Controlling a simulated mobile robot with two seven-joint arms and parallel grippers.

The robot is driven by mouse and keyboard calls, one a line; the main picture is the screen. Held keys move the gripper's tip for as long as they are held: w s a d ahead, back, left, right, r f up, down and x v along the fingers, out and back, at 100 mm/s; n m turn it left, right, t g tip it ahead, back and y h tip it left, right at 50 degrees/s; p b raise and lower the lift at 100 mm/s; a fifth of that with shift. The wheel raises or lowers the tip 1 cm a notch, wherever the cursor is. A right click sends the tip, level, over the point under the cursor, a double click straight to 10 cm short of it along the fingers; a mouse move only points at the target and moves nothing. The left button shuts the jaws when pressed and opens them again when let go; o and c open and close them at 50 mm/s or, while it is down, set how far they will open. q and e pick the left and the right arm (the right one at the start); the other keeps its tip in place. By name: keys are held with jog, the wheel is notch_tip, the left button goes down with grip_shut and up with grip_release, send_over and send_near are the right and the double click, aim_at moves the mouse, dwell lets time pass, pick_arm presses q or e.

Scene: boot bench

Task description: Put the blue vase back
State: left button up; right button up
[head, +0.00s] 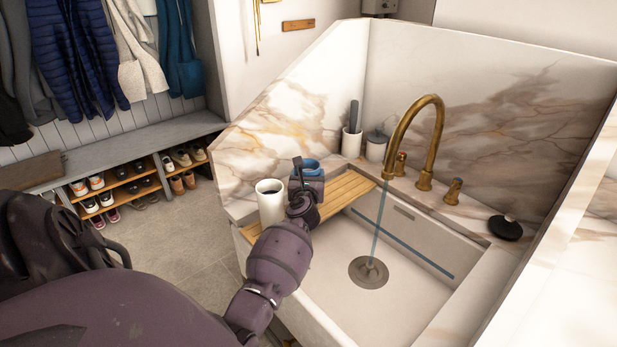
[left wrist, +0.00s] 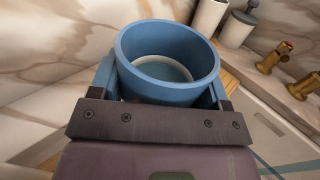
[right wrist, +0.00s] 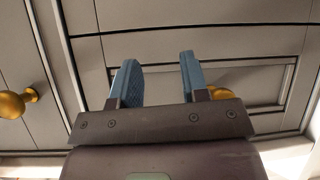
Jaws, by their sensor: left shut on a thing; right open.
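The blue vase (head: 311,167) is at the left end of the sink, by the marble back wall. My left gripper (head: 303,178) is shut on it. In the left wrist view the vase (left wrist: 168,58) stands upright between the fingers, its round mouth open towards the camera. Its base is hidden, so I cannot tell whether it touches the surface below. My right gripper (right wrist: 155,80) shows in the right wrist view, open and empty, in front of grey cabinet doors.
A white cup (head: 270,202) stands close left of the vase. A wooden slatted board (head: 350,190) spans the sink's left end. A brass tap (head: 432,140) runs water into the basin. Brass knobs (right wrist: 14,104) project from the cabinet.

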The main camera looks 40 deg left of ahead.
pick_arm(q)
jog(key=o, duration=0.9)
jog(key=shift+f, duration=0.15)
jog(key=shift+o, duration=0.5)
pick_arm(e)
jog(key=shift+s+f, duration=0.3)
jog(key=shift+f, duration=0.1)
pick_arm(q)
jog(key=p+v, duration=0.1)
jog(key=v, duration=1.1)
jog(key=shift+r+p, duration=0.2)
jog(key=shift+p, duration=0.2)
pick_arm(e)
jog(key=shift+s+d+r, duration=0.25)
jog(key=shift+s+r, duration=0.15)
jog(key=shift+s, duration=0.1)
jog(key=shift+w, duration=0.1)
